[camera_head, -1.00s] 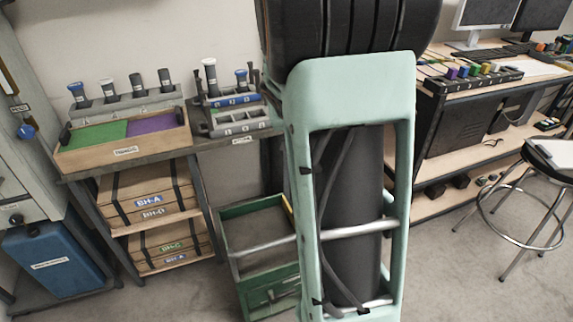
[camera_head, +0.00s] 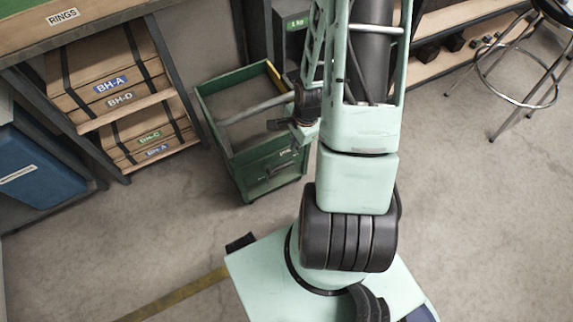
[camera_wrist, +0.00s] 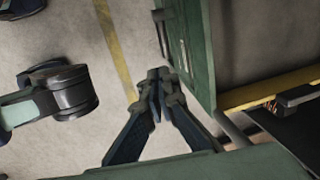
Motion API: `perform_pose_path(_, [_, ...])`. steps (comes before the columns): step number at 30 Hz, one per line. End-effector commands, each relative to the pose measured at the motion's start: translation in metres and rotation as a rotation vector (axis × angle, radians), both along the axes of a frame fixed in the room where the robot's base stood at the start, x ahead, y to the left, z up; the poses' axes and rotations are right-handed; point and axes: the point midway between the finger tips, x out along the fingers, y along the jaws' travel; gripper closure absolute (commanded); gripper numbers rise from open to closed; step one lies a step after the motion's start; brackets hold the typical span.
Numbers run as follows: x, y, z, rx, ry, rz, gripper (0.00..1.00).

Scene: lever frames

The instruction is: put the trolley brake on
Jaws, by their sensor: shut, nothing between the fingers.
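The trolley (camera_head: 222,143) is an open-topped green box with a yellow strip along one top edge. A grey bar (camera_head: 250,110) slants across its top, and a dark fitting (camera_head: 270,180) is on its front face. I cannot tell which part is the brake. The trolley's green wall (camera_wrist: 200,50) also fills the upper right of the wrist view. My gripper (camera_head: 276,125) is at the trolley's right front corner, near its top edge. In the wrist view my gripper (camera_wrist: 158,76) has its fingertips together, empty, just left of the green wall; contact is unclear.
A wooden shelf rack with strapped boxes (camera_head: 115,97) stands left of the trolley, beside a blue bin (camera_head: 40,180). A round stool (camera_head: 520,80) is at the right. A yellow floor line (camera_head: 175,295) runs at lower left.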

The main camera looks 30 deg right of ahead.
Motion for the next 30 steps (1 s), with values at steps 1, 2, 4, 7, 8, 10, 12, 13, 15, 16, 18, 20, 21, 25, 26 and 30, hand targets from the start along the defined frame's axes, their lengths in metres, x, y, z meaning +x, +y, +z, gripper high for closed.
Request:
perform_pose_path(1, [0.003,0.001,-0.007,0.005,-0.009,-0.018,1.0])
perform_pose_path(2, [0.004,0.001,-0.008,0.007,-0.014,-0.026,1.0])
perform_pose_path(4, [0.006,0.001,-0.009,0.01,-0.021,-0.038,1.0])
perform_pose_path(7, [0.008,0.002,-0.009,0.011,-0.025,-0.044,1.0])
perform_pose_path(8, [0.008,0.002,-0.009,0.011,-0.026,-0.044,1.0])
perform_pose_path(10, [0.008,0.002,-0.008,0.011,-0.025,-0.043,1.0])
perform_pose_path(12, [0.008,0.002,-0.008,0.011,-0.025,-0.043,1.0])
perform_pose_path(13, [0.007,0.002,-0.008,0.011,-0.025,-0.043,1.0])
perform_pose_path(15, [0.007,0.002,-0.009,0.011,-0.024,-0.042,1.0])
perform_pose_path(16, [0.008,0.002,-0.01,0.011,-0.024,-0.042,1.0])
perform_pose_path(18, [0.008,0.002,-0.015,0.012,-0.023,-0.04,1.0])
perform_pose_path(20, [0.009,0.002,-0.023,0.012,-0.022,-0.041,1.0])
perform_pose_path(21, [0.01,0.003,-0.029,0.012,-0.022,-0.041,1.0])
perform_pose_path(25, [0.015,0.004,-0.056,0.012,-0.021,-0.039,1.0])
perform_pose_path(26, [0.016,0.004,-0.062,0.011,-0.02,-0.039,1.0])
perform_pose_path(30, [0.022,0.005,-0.092,0.011,-0.02,-0.039,1.0])
